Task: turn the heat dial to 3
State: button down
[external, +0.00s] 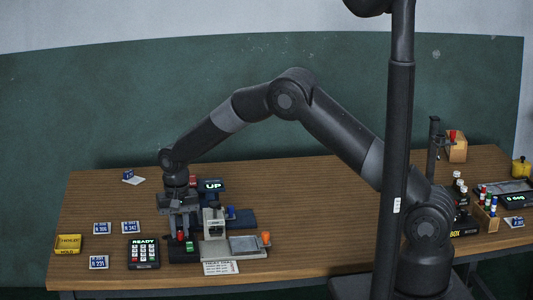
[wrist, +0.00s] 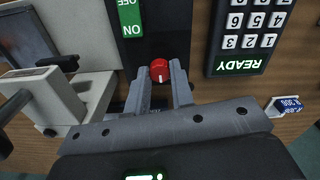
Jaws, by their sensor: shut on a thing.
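The heat dial is a red round knob (wrist: 159,70) with a white pointer mark, on a dark panel (wrist: 178,30) in the wrist view. The pointer faces the bottom of that picture. My gripper (wrist: 160,84) has one finger on each side of the knob and is shut on it. The scale numbers around the knob cannot be read. In the external view my gripper (external: 180,222) reaches down over the dark unit, with the red knob (external: 180,236) just below it. A green ON/OFF switch (wrist: 130,16) sits beside the knob on the same panel.
A keypad reading READY (external: 143,253) stands just left of the unit. A pale press-like device (external: 213,222) and a grey plate (external: 243,245) stand close on the right. Small blue-labelled cards lie at left. The table's middle right is clear.

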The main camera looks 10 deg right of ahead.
aim_at(180, 232)
jog(key=shift+m, duration=0.3)
jog(key=c, duration=1.3)
grip_release()
jog(key=shift+o, duration=0.2)
notch_tip(180, 232, up, 11)
